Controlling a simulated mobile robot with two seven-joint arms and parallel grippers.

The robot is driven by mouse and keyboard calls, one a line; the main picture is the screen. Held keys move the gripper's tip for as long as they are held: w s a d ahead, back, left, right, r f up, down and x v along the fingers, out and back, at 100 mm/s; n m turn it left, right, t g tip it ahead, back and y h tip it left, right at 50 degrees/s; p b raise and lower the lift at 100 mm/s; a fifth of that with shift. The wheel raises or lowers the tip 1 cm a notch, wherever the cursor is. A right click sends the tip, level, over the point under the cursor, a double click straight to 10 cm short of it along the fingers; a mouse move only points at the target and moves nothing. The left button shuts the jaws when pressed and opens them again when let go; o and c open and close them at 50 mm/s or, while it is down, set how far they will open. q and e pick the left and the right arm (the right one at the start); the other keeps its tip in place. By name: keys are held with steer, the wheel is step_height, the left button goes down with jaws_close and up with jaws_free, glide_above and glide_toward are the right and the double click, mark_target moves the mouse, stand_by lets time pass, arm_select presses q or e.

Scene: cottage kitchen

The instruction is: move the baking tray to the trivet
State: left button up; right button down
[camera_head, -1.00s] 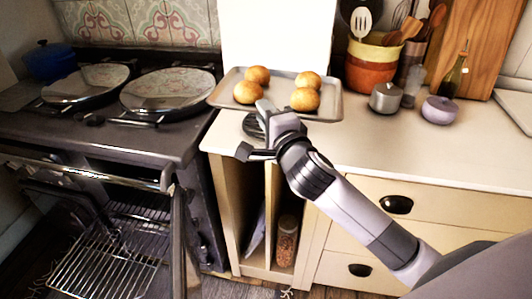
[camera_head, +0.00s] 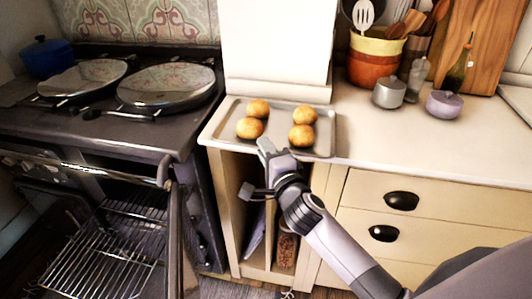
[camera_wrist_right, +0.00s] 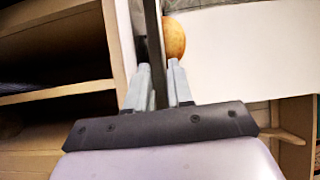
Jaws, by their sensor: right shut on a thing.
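The grey baking tray (camera_head: 325,148) carries several round golden buns (camera_head: 302,135) and lies level over the counter's left front part. Whether it touches what is beneath it I cannot tell. My right gripper (camera_head: 264,148) is shut on the tray's front rim. In the right wrist view, the fingers (camera_wrist_right: 158,85) clasp the thin dark tray edge (camera_wrist_right: 153,40), with one bun (camera_wrist_right: 174,38) beside it. No trivet shows now; the tray covers the spot where a dark slatted thing showed earlier. My left gripper is not in view.
A white upright block (camera_head: 275,50) stands right behind the tray. A utensil crock (camera_head: 375,65), metal pot (camera_head: 389,92) and lilac pot (camera_head: 443,104) stand right. The counter's right front is clear.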

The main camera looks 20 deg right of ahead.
steer(key=c, duration=1.4)
jaws_free()
steer(key=shift+f, duration=0.15)
steer(key=o, duration=0.4)
steer(key=shift+s, duration=0.1)
steer(key=s+a+f+n+t+y, duration=0.1)
steer(key=s+a+f+n+y, duration=0.15)
steer(key=s+n, duration=0.95)
steer(key=s+d+f+n+g, duration=0.1)
steer(key=s+f+n+g, duration=0.3)
steer(key=s+f, duration=0.3)
steer(key=s+d+f+n+g, duration=0.1)
steer(key=s+f+n+g, duration=0.3)
steer(key=s+f, duration=0.3)
step_height(320, 180, down, 6)
steer(key=shift+d+r+g, duration=0.15)
steer(key=shift+g, duration=0.15)
